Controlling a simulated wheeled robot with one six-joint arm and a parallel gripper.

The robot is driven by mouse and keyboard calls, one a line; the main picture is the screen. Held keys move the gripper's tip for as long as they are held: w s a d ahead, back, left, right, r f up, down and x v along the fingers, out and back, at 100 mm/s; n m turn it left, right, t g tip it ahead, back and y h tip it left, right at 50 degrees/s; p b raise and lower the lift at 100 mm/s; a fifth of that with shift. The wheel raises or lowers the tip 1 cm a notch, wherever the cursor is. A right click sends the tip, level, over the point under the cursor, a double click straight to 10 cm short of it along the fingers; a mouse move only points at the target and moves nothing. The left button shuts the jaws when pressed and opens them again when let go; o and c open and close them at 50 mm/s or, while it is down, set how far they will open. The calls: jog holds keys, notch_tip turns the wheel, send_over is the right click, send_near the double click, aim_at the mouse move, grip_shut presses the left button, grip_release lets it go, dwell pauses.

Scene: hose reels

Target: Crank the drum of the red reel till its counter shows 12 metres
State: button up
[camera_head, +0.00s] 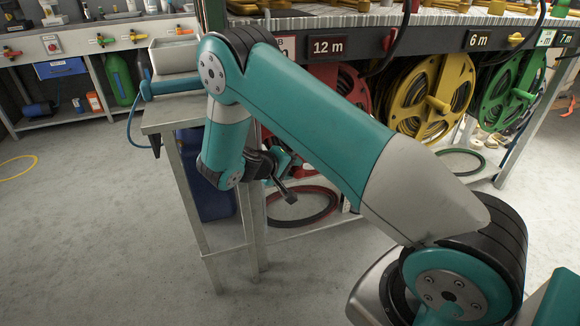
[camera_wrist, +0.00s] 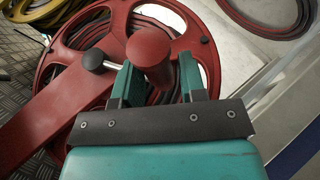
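The red reel (camera_wrist: 70,58) fills much of the wrist view, with dark hose showing through its spoked drum. In the head view its drum (camera_head: 354,88) is partly hidden behind my arm. The dark plate above it, its counter (camera_head: 328,47), reads 12 m. A round red crank handle (camera_wrist: 148,50) stands out from the drum.
A yellow reel (camera_head: 431,98) under a 6 m plate and a green reel (camera_head: 511,88) under a 7 m plate stand to the right. A grey metal stand (camera_head: 178,112) is left of my gripper. Coiled hoses lie below the reels. The left floor is mostly clear.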

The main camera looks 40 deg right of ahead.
jog(key=shift+o, duration=1.2)
jog(key=shift+r, duration=0.15)
